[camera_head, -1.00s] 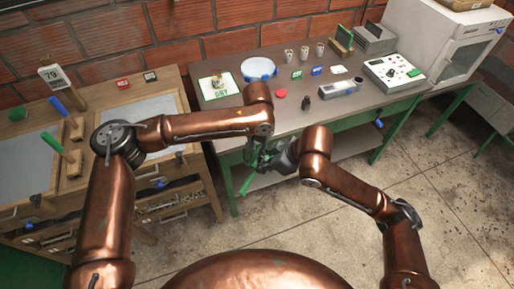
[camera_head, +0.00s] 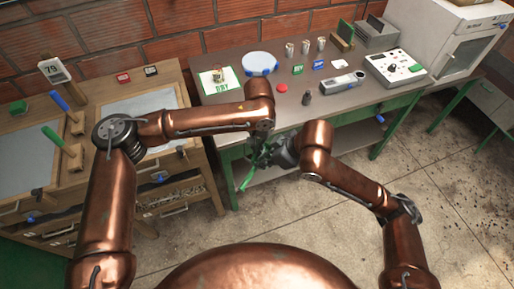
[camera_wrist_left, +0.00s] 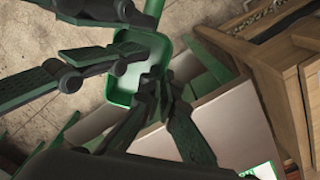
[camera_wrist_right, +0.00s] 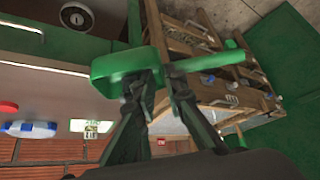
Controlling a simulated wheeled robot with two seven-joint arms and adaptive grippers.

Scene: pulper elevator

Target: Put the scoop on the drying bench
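The green scoop (camera_head: 247,180) is in the air in front of the grey-topped bench (camera_head: 345,104), tilted, one end angled down. In the left wrist view its hollow bowl (camera_wrist_left: 130,72) lies at the tips of my left gripper (camera_wrist_left: 157,92), which look closed on its edge. My left gripper (camera_head: 258,150) and my right gripper (camera_head: 282,153) meet at the scoop in the head view. My right gripper's fingers (camera_wrist_right: 167,82) lie apart around the scoop's side; contact is unclear. A green-bordered card reading DRY (camera_head: 222,86) lies at the bench's left end, with a small cup-like item on it.
The bench also holds a blue-and-white round dish (camera_head: 260,64), a red disc (camera_head: 281,87), a dark weight (camera_head: 307,98), small cups and a control box (camera_head: 394,67). A wooden drawer cabinet (camera_head: 160,165) stands left. Bare bench top lies along the front edge.

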